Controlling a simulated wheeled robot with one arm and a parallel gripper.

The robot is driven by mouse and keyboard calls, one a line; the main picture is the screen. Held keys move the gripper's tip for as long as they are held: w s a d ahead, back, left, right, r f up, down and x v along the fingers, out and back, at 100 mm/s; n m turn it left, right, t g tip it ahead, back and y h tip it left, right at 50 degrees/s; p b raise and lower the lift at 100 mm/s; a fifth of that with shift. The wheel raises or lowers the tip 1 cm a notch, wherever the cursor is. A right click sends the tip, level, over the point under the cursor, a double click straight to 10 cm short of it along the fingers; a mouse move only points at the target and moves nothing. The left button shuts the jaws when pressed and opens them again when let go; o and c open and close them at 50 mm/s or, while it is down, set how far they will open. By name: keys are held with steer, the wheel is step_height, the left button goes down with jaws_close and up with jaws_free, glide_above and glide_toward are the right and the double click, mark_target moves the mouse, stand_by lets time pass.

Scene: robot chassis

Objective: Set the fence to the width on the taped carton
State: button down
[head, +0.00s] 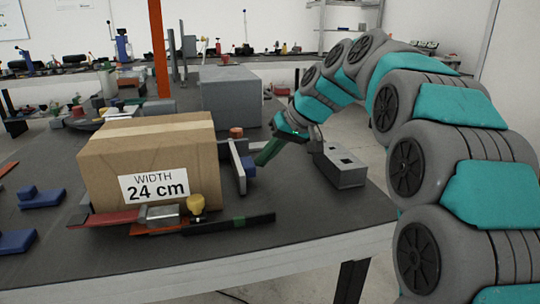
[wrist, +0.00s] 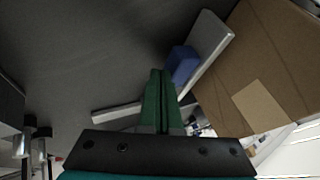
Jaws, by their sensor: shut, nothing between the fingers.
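The taped carton (head: 105,170) stands on the bench, its white label (head: 154,187) reading "WIDTH 24 cm". The fence, a grey upright plate (head: 237,166), stands beside the carton's right side, with a blue block (head: 249,166) on its outer face. In the wrist view, the fence (wrist: 212,45), the blue block (wrist: 181,64) and the carton (wrist: 270,60) lie up and right. My gripper (head: 259,162) has green fingers and is just right of the blue block. In the wrist view its fingers (wrist: 160,73) are together and empty; I cannot tell whether they touch the block.
A yellow knob (head: 196,204) and a dark bar with a green mark (head: 238,220) lie before the carton. A grey box (head: 345,170) stands right of my gripper. A larger grey block (head: 230,95) is behind. Blue pieces (head: 40,197) lie left.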

mark_target(247, 162)
steer(key=shift+s+a, duration=0.3)
steer(key=shift+a, duration=0.65)
steer(key=shift+s+a, duration=0.25)
steer(key=shift+a, duration=0.7)
steer(key=shift+d, duration=0.15)
